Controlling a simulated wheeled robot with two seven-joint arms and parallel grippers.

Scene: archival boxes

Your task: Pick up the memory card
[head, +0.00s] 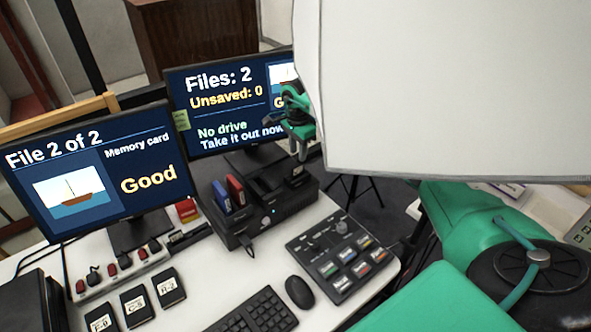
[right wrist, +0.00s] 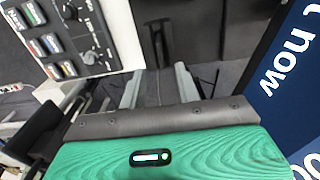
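I cannot single out the memory card with certainty. In the head view, a black dock unit (head: 285,212) stands before the right monitor, with a blue piece (head: 221,197) and a red piece (head: 236,190) upright in its left part. A small dark part (head: 294,174) sits at its right end. My right gripper (head: 302,152) is above that end, partly hidden by a white panel. In the right wrist view my right gripper (right wrist: 160,88) has its fingers apart, with nothing visibly held. A dark upright part (right wrist: 158,42) lies beyond the fingers. My left gripper is out of view.
The left monitor (head: 100,180) reads "Memory card" and "Good"; the right monitor (head: 220,95) reads "No drive". A large white panel (head: 450,90) covers the upper right. A button panel (head: 343,257), mouse (head: 299,292), keyboard (head: 255,315) and labelled black cases (head: 135,306) crowd the desk.

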